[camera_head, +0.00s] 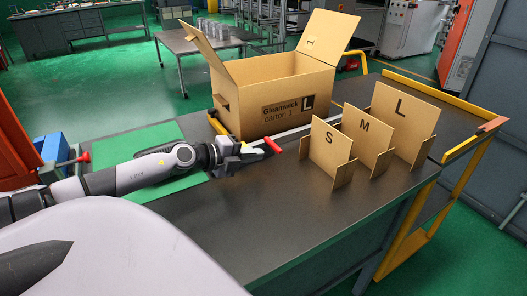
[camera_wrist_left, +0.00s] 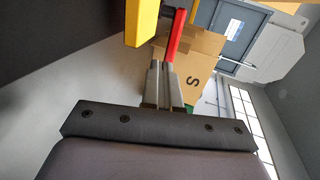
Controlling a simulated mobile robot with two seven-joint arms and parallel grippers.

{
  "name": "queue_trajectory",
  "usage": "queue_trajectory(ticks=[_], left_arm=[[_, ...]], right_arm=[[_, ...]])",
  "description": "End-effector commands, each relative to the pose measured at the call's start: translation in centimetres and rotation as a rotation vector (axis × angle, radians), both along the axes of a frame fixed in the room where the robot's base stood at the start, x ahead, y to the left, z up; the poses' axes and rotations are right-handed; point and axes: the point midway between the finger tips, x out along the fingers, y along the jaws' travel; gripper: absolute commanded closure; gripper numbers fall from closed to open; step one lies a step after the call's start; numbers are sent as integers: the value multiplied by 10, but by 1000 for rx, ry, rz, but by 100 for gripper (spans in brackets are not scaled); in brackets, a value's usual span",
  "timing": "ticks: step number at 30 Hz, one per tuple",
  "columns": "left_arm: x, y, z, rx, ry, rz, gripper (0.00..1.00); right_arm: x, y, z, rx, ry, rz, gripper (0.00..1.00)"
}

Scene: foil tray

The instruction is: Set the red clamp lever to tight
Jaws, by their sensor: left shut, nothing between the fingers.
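A red lever-like piece (camera_head: 272,146) lies at the tip of my left gripper (camera_head: 262,151), just in front of the carton. A second, upright red piece (camera_head: 304,147) stands a little to the right, by the metal bar. I cannot tell which belongs to the clamp lever. In the left wrist view a red bar (camera_wrist_left: 176,36) extends beyond the tips of my left fingers (camera_wrist_left: 163,68), beside a yellow block (camera_wrist_left: 142,20). The fingers are shut with nothing between them. Whether they touch the red bar is unclear. My right gripper is not in view.
An open cardboard carton (camera_head: 240,115) marked L stands behind the gripper. Cardboard dividers S (camera_head: 323,142), M (camera_head: 362,134) and L (camera_head: 400,108) stand at right on the dark table (camera_head: 260,220). A green mat (camera_head: 120,150) lies at left. The table front is clear.

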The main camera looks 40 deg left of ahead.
Motion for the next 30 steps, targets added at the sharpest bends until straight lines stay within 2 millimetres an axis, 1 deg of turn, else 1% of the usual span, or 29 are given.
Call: queue_trajectory(ticks=[1, 6, 13, 30], left_arm=[[5, -1, 2, 0, -3, 0, 100], [17, -5, 2, -2, -3, 0, 100], [29, -8, 1, -1, -1, 0, 100], [31, -9, 0, 0, 1, -1, 100]], right_arm=[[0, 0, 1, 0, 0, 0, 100], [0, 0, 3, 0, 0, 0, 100], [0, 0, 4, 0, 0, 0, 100], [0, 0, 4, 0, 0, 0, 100]])
